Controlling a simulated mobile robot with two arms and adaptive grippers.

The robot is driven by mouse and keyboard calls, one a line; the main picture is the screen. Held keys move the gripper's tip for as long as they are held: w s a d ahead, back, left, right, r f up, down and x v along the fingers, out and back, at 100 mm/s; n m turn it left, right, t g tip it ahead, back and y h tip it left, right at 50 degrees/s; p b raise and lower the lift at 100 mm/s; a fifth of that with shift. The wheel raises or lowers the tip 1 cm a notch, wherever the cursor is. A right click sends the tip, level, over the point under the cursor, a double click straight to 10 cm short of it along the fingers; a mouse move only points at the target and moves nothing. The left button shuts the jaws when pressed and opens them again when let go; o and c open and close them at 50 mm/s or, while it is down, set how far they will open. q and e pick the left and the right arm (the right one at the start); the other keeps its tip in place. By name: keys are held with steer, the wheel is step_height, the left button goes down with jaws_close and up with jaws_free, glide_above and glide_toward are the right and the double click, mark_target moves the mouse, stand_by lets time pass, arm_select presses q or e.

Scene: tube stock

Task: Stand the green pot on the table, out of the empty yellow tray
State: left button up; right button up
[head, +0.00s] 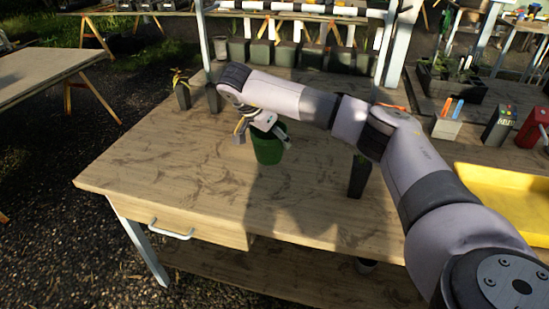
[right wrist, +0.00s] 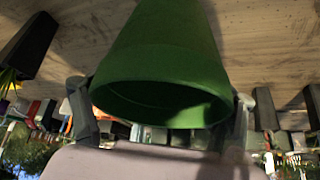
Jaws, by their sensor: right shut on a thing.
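The green pot (head: 268,148) is over the middle of the wooden table (head: 190,170), upright, well to the left of the yellow tray. It also shows large in the right wrist view (right wrist: 165,50), its rim toward the camera. My right gripper (head: 262,127) is shut on the pot near its rim, with a finger on each side in the right wrist view (right wrist: 163,105). A dark shadow lies just below the pot; I cannot tell whether its base touches the tabletop. The yellow tray (head: 500,195) at the right is empty, partly hidden by my right arm. My left gripper is not in view.
A dark pot with a plant (head: 358,175) stands right of the green pot, close to my arm. Dark pots with plants (head: 182,95) stand at the back left. Several grey-green pots line the back. A holder (head: 447,125) and red container (head: 533,128) stand at right. The table's left front is clear.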

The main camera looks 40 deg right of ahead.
mark_target(257, 144)
step_height(257, 144, down, 8)
steer(key=shift+r, duration=0.1)
stand_by(0.4)
steer(key=o, duration=1.2)
steer(key=v, duration=1.2)
steer(key=shift+b, duration=0.4)
